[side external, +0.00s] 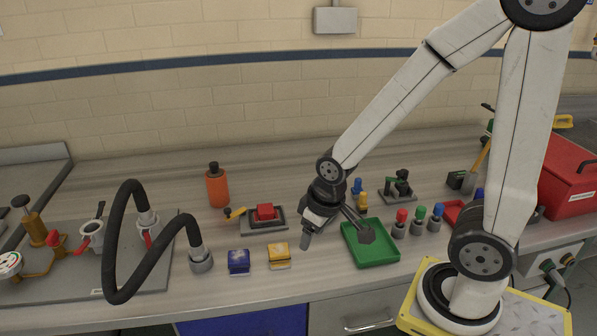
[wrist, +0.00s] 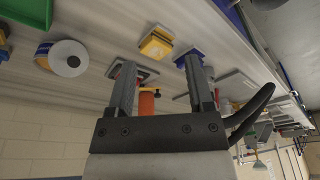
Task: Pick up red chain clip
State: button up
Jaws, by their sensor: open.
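The red chain clip (side external: 265,212) looks like a small red block on a dark grey plate (side external: 250,226), left of my gripper in the side view. In the wrist view only a little red shows around one finger, which mostly covers it. My gripper (wrist: 158,64) is open, with clear space between its two fingers. In the side view my gripper (side external: 306,236) hangs above the bench, right of the red clip and apart from it. One finger shows clearly there.
A yellow block (side external: 278,256) and a blue block (side external: 238,262) stand in front of the plate. An orange bottle (side external: 217,188) stands behind. A green tray (side external: 371,255) lies to the right. A black hose (side external: 115,235) arches at the left.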

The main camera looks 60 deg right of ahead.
dwell(0.4)
jog(key=o, duration=0.4)
jog(key=shift+o, duration=0.2)
